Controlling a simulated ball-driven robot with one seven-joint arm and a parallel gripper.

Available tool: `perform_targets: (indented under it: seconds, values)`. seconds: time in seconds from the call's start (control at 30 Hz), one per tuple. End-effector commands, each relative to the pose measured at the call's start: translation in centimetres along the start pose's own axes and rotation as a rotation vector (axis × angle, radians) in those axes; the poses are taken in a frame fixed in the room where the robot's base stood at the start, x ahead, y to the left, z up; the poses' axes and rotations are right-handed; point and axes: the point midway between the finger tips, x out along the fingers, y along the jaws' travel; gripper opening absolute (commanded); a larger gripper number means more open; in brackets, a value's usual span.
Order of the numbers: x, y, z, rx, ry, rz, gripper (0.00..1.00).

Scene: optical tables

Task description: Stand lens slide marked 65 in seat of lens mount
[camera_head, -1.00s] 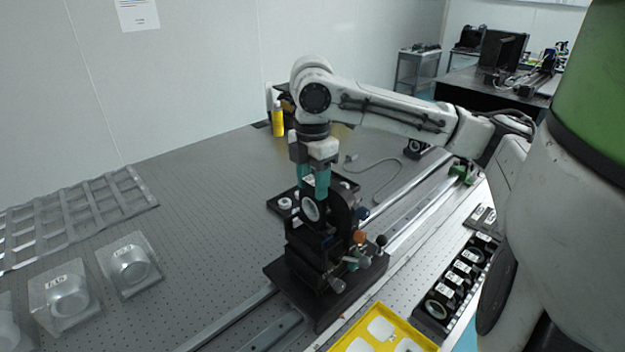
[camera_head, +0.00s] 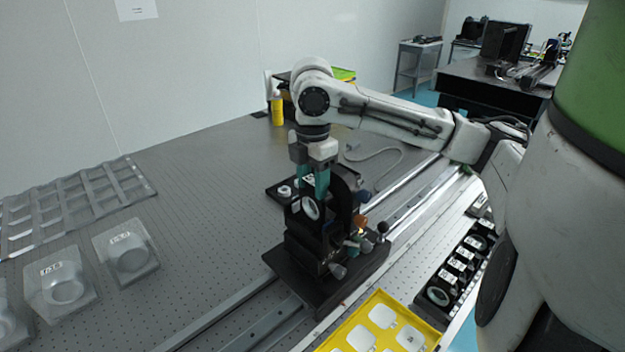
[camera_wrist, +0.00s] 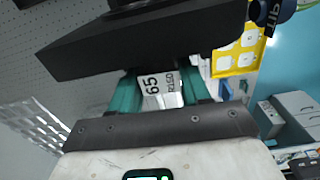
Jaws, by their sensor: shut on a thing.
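My gripper (camera_head: 313,186) has its teal fingers shut on the lens slide marked 65 (camera_wrist: 158,86), whose label faces up between the fingertips in the wrist view. The slide's round lens (camera_head: 311,208) shows below the fingers in the head view, upright. It is at the top of the black lens mount (camera_head: 325,252), which stands on a wide black base on the rail. A dark part of the mount (camera_wrist: 150,42) also crosses the top of the wrist view. The seat is hidden behind the slide and fingers, so I cannot tell how deep the slide sits.
Orange, blue and black knobs (camera_head: 361,221) stick out at the mount's right. A yellow tray (camera_head: 330,345) lies in front, with a black rack of labelled slides (camera_head: 437,296) to its right. Clear boxes (camera_head: 128,252) stand at left. The table between the boxes and rail is clear.

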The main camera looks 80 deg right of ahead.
Motion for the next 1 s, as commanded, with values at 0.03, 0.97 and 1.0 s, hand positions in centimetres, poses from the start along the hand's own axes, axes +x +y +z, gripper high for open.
perform_targets:
  seconds: [0.03,0.97,1.0]
  values:
    - [-0.03,0.01,0.01,0.0,0.0,0.001,0.0]
    - [0.26,0.0,-0.01,0.0,0.0,0.0,0.77]
    - [0.26,0.0,-0.01,0.0,0.0,0.0,0.81]
